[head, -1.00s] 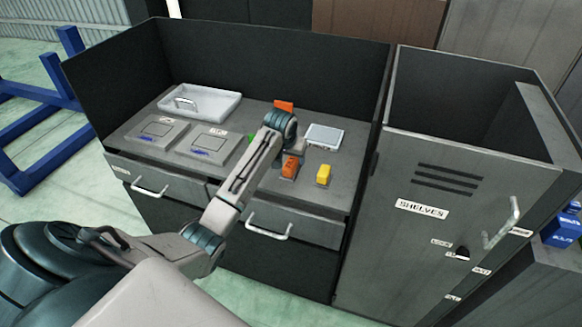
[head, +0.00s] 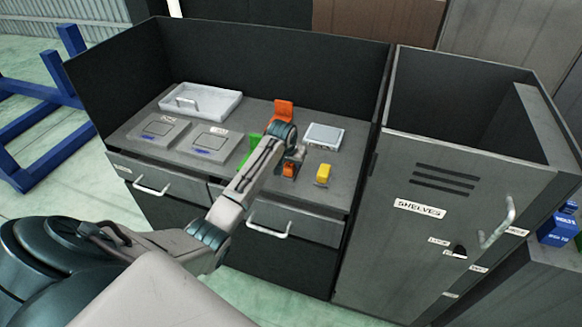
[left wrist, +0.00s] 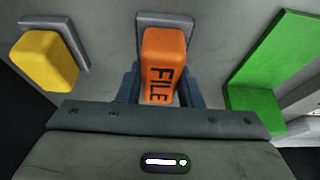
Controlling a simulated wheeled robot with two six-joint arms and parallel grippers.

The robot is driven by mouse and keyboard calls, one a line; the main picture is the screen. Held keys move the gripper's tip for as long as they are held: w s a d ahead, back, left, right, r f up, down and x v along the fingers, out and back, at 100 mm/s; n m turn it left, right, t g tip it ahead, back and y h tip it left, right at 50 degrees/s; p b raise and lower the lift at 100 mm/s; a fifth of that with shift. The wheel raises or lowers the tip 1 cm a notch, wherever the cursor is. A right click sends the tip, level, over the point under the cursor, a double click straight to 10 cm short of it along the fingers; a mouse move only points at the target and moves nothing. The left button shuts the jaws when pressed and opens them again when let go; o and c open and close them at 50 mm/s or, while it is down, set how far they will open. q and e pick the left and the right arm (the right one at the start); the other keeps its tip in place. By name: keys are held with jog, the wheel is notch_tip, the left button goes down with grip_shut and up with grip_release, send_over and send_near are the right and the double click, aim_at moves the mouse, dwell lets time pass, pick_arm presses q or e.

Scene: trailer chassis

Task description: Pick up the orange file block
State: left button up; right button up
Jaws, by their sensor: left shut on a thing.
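The orange file block (head: 288,170) is on the worktop, near its front edge, partly hidden by my left gripper in the head view. In the left wrist view the orange file block (left wrist: 163,62) shows its dark FILE lettering and sits between my fingers, against a grey base plate. My left gripper (head: 288,164) is shut on it. The left gripper's dark fingers also show in the wrist view (left wrist: 161,92), one on each side of the block. I cannot tell whether the block is clear of its plate. My right gripper is not in view.
A yellow block (head: 323,172) stands close to the right of the file block. A green bracket (head: 250,146) is to the left, and an orange bracket (head: 283,109) stands behind. A pale flat tray (head: 325,135), a grey tray (head: 205,101) and a shelves cabinet (head: 425,235) surround the area.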

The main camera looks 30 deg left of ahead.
pick_arm(q)
jog(key=shift+r+b, duration=0.35)
jog(key=shift+r, duration=0.2)
notch_tip(320, 180, up, 2)
jog(key=shift+s+r+b, duration=0.15)
jog(key=shift+b, duration=0.4)
jog(key=s+d+b, duration=0.1)
jog(key=s+d, duration=0.1)
jog(key=s, duration=0.5)
jog(key=s+d+r+b, duration=0.1)
jog(key=s+d, duration=0.2)
jog(key=s, duration=0.4)
jog(key=shift+s+d+r+b, duration=0.3)
jog(key=shift+s, duration=0.05)
